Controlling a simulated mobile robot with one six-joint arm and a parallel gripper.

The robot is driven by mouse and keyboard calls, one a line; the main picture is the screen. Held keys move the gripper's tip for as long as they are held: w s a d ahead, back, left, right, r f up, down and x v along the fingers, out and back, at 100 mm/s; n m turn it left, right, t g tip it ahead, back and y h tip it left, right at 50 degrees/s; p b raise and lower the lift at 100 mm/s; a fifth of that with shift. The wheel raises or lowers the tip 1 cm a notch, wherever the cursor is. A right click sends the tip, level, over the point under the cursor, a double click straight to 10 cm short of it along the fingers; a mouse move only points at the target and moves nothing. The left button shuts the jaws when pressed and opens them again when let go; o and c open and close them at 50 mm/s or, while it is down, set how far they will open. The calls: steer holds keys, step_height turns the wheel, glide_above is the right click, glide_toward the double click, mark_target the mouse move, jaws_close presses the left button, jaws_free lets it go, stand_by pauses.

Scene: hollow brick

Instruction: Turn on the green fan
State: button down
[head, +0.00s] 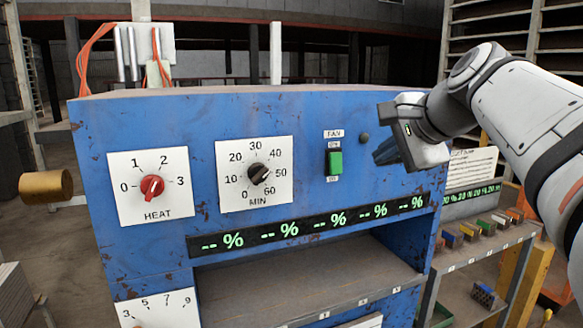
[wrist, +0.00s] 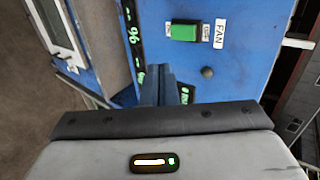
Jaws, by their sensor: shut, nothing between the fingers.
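The green fan switch (head: 335,162) is a rocker on the blue panel, under a white FAN label (head: 334,134), with small labels above and below it. It also shows in the wrist view (wrist: 184,32), turned sideways, beyond my fingers. My gripper (head: 380,156) is to the right of the switch in the head view, its fingers pointing left towards the panel. In the wrist view the fingers (wrist: 157,80) are together and empty, apart from the switch. Whether the switch is on or off is not clear.
A dark round knob (head: 364,139) sits on the panel between switch and gripper. A red HEAT dial (head: 152,187) and a black MIN dial (head: 258,174) are to the left. A percent display strip (head: 250,238) runs below, above an open shelf. A rack with coloured blocks (head: 480,228) stands right.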

mark_target(336, 163)
steer(key=shift+w+a+r+p+x, duration=0.1)
steer(key=shift+w+r+p+x, duration=0.15)
steer(key=shift+x, duration=2)
steer(key=shift+w+a+r+p+x, duration=0.15)
steer(key=shift+r+p+x, duration=0.2)
steer(key=shift+x, duration=1.9)
steer(key=shift+w+d+r+p+x, duration=0.1)
steer(key=shift+w+r+p+x, duration=0.15)
steer(key=shift+x, duration=2)
steer(key=shift+f, duration=0.1)
